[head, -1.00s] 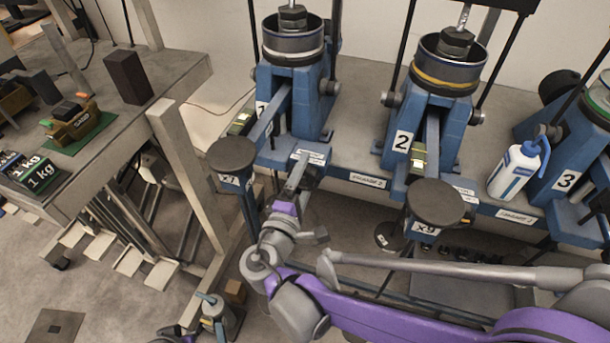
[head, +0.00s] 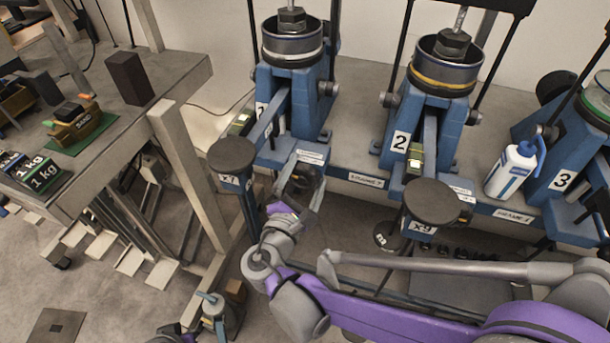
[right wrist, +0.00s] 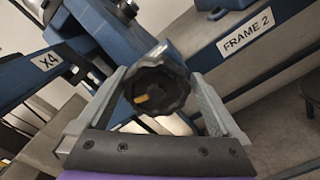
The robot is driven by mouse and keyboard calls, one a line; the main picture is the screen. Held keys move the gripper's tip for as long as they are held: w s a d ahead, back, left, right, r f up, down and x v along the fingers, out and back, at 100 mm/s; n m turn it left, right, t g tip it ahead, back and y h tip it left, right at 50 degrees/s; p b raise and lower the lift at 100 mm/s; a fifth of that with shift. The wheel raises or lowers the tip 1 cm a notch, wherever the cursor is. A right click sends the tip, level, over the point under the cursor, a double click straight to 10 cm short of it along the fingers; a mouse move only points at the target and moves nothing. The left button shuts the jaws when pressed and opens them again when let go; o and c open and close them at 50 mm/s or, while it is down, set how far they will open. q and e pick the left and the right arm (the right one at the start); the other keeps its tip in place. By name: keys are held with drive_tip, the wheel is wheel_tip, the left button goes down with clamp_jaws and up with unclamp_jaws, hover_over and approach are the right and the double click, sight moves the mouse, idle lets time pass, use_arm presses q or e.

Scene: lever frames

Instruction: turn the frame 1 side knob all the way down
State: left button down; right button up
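Frame 1 (head: 292,105) is the blue press-like stand at the left of the bench in the head view, with a "1" label and a white-banded cup on top. Its side knob (right wrist: 157,88) is black and lobed with a yellow mark, seen face-on in the right wrist view. My right gripper (right wrist: 160,95) is open, one grey finger on each side of the knob, with visible gaps. In the head view, my right gripper (head: 300,192) is at the front of frame 1, below its name label, largely hiding the knob.
Another pad, x9 (head: 434,202), stands to the right. Frame 2 (head: 432,120) and a white bottle (head: 513,170) are farther right. A side table (head: 180,75) is at the left.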

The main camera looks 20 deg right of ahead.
drive_tip(key=shift+s+a+f, duration=0.25)
drive_tip(key=shift+a+f, duration=0.05)
drive_tip(key=shift+a, duration=0.25)
drive_tip(key=v, duration=0.4)
drive_tip(key=shift+s+a+r+p, duration=0.1)
drive_tip(key=shift+a+r+p, duration=0.1)
drive_tip(key=shift+p, duration=0.1)
drive_tip(key=shift+s+a, duration=0.15)
drive_tip(key=shift+s, duration=0.25)
